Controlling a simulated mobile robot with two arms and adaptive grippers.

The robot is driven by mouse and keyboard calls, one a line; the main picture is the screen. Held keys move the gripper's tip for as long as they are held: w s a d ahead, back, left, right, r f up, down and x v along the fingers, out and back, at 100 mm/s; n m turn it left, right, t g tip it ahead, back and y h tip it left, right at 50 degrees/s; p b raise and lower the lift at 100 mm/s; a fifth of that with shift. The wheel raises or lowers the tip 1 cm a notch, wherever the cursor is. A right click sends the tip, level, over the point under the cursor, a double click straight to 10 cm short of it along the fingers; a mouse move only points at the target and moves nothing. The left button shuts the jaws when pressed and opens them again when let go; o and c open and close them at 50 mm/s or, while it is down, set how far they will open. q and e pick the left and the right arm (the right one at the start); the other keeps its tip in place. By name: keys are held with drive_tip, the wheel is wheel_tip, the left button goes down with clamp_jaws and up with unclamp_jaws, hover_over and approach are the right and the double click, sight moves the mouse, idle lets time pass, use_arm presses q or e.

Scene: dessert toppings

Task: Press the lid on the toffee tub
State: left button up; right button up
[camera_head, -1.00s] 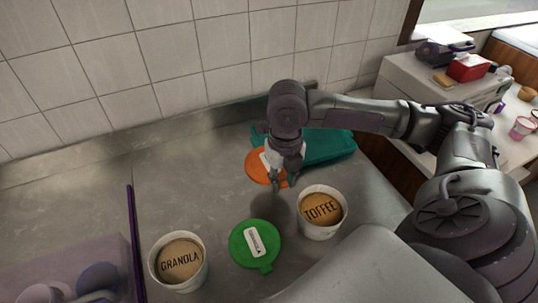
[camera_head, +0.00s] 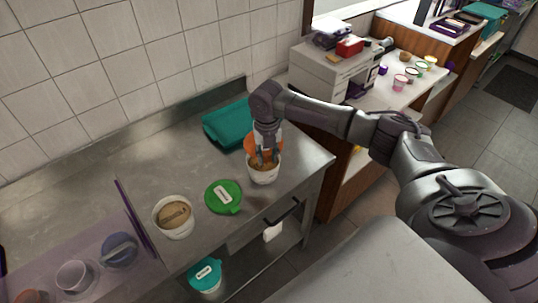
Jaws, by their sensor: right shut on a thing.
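The white toffee tub (camera_head: 263,178) stands on the steel counter near its right end, with brown toffee showing at its mouth. My right gripper (camera_head: 264,163) points down over the tub and is shut on the orange lid (camera_head: 275,144). The lid shows behind the fingers, at the back of the tub's mouth, and does not cover the whole mouth. The fingers hide part of the lid and the tub's label. I cannot tell whether the lid touches the rim. My left gripper is not in view.
A green lid (camera_head: 222,209) lies left of the toffee tub, and the open granola tub (camera_head: 174,230) stands farther left. A teal item (camera_head: 221,127) lies behind. A clear purple bin (camera_head: 97,251) holds cups at the left.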

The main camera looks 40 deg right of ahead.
drive_tip(key=shift+w+d+f+b, duration=0.1)
drive_tip(key=shift+w+f+b, duration=0.15)
drive_tip(key=shift+f+b, duration=0.4)
wheel_tip(320, 180, down, 3)
drive_tip(key=b, duration=0.3)
drive_tip(key=shift+s+f, duration=0.1)
drive_tip(key=shift+s, duration=0.05)
drive_tip(key=shift+f, duration=0.25)
use_arm(q)
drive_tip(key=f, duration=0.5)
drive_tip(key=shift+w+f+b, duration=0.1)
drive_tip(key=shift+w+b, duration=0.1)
drive_tip(key=shift+b, duration=0.1)
use_arm(e)
drive_tip(key=shift+f, duration=0.7)
use_arm(q)
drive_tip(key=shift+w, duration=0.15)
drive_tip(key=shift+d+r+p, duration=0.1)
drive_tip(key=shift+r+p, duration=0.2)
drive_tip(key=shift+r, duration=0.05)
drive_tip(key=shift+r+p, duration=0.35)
drive_tip(key=shift+p, duration=0.05)
use_arm(e)
drive_tip(key=shift+f, duration=0.15)
drive_tip(key=shift+f, duration=0.3)
